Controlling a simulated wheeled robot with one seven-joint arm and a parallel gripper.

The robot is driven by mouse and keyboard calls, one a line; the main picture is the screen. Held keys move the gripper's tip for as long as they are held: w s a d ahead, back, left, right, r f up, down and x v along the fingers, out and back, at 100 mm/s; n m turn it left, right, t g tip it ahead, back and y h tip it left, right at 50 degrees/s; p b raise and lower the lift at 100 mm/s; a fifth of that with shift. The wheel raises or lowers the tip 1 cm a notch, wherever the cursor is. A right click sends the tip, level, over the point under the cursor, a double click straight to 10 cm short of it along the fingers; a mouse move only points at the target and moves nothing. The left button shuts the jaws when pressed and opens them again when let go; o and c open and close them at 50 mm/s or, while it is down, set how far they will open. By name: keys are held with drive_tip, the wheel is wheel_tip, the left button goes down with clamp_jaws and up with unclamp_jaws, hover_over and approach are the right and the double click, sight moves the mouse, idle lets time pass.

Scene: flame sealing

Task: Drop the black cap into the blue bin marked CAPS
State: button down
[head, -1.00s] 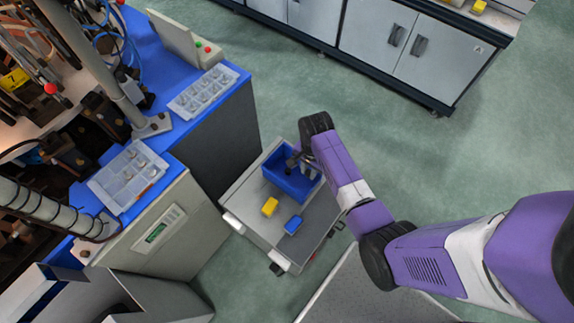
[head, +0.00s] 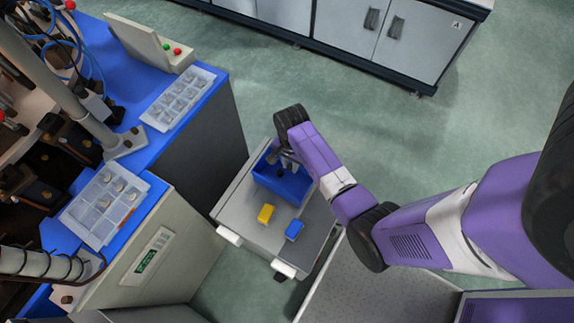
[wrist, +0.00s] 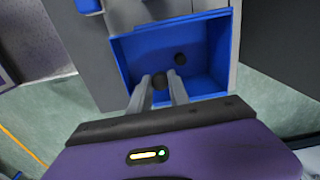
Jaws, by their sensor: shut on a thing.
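The blue bin (head: 293,188) stands on the grey cart, and its open inside fills the middle of the wrist view (wrist: 212,50). No CAPS marking is readable. My gripper (head: 283,166) is over the bin in the head view. In the wrist view my gripper (wrist: 162,82) has its two fingers pointing into the bin opening, shut on the small round black cap (wrist: 160,81) at the tips. A second dark round spot (wrist: 180,58) shows inside the bin; I cannot tell whether it is another cap or a shadow.
The blue workbench (head: 165,150) with clear compartment trays stands at left. Grey cabinets (head: 370,35) line the back; green floor lies between.

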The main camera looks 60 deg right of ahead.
drive_tip(key=shift+f, duration=0.55)
drive_tip(key=c, duration=1.1)
unclamp_jaws()
drive_tip(key=shift+c, duration=0.2)
drive_tip(key=shift+r, duration=0.1)
wheel_tip(320, 180, up, 8)
drive_tip(key=shift+f, duration=0.15)
